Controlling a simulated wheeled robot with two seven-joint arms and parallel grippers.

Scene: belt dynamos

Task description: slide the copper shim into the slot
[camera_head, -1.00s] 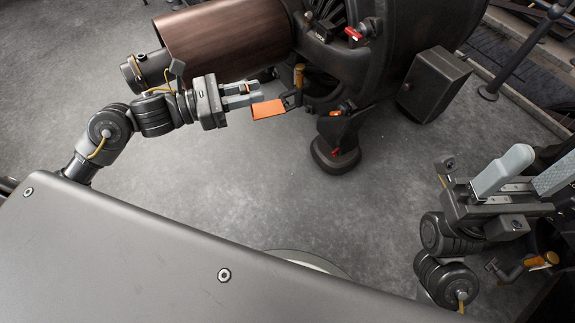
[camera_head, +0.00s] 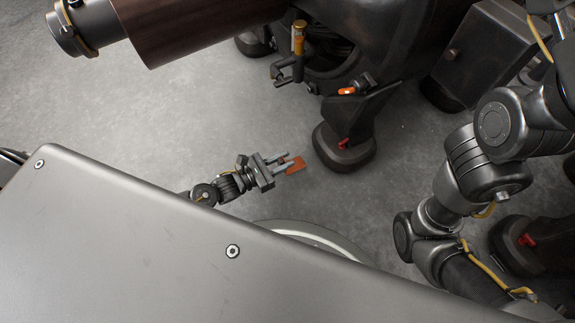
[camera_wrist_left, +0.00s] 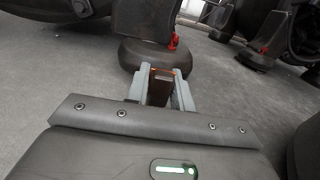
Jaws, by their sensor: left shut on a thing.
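The copper shim (camera_head: 297,166) is a small flat orange-red plate. My left gripper (camera_head: 281,162) is shut on it, and the shim sticks out past the fingertips. In the left wrist view the shim (camera_wrist_left: 165,72) shows as a thin orange edge between the two grey fingers (camera_wrist_left: 163,88). The shim is held low, to the left of the machine's dark foot (camera_head: 345,150) and apart from it in the head view. I cannot make out the slot itself. My right arm is at the right edge, and its gripper is not in view.
The foot carries a red tab (camera_head: 344,143), also seen in the left wrist view (camera_wrist_left: 173,42). A second foot (camera_head: 520,240) with a red tab stands at the right. A brown cylinder (camera_head: 190,28) overhangs at the top left. Grey floor (camera_head: 130,115) is clear at the left.

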